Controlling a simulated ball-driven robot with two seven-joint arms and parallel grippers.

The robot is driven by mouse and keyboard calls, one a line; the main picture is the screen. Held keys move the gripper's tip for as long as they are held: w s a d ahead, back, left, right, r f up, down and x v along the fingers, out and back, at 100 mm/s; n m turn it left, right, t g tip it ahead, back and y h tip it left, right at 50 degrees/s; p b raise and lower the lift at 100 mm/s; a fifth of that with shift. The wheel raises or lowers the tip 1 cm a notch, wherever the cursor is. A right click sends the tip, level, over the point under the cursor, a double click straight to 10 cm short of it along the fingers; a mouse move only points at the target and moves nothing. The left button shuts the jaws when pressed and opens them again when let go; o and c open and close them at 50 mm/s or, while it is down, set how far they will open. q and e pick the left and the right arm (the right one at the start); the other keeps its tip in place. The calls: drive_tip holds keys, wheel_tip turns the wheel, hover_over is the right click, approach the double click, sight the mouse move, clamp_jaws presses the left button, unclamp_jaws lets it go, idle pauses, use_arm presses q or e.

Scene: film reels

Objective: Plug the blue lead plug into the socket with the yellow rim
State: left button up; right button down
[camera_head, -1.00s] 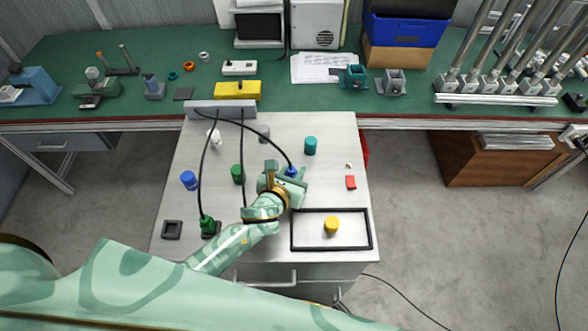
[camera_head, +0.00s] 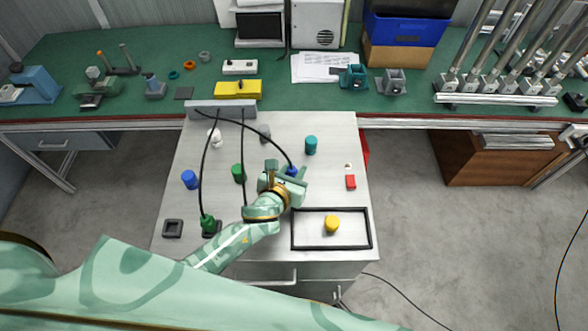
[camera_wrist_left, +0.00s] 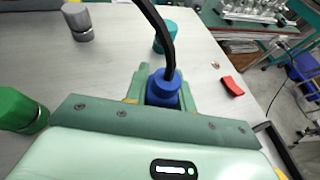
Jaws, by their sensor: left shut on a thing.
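The blue lead plug (camera_head: 291,171) is between the fingers of my left gripper (camera_head: 290,174), above the right half of the grey cabinet top. In the left wrist view the blue plug (camera_wrist_left: 163,88) stands between the fingers, with its black lead rising from its top. A little yellow shows beside the fingers there; I cannot tell whether it is the rim of a socket. The plug's lower end and what lies beneath it are hidden by the gripper. No socket with a yellow rim shows clearly. My right gripper is not in view.
Leads run from a grey block (camera_head: 220,108); one ends at a green plug (camera_head: 207,223). An empty dark square holder (camera_head: 172,229), green cylinder (camera_head: 238,173), blue cylinder (camera_head: 189,180), teal cylinder (camera_head: 311,145), red block (camera_head: 351,182) and black-framed tray (camera_head: 294,243) with a yellow cylinder (camera_head: 331,224) stand around.

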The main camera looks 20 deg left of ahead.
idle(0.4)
use_arm(q)
drive_tip(key=shift+f, duration=0.45)
idle(0.3)
drive_tip(key=o, duration=0.7)
drive_tip(key=shift+s, duration=0.1)
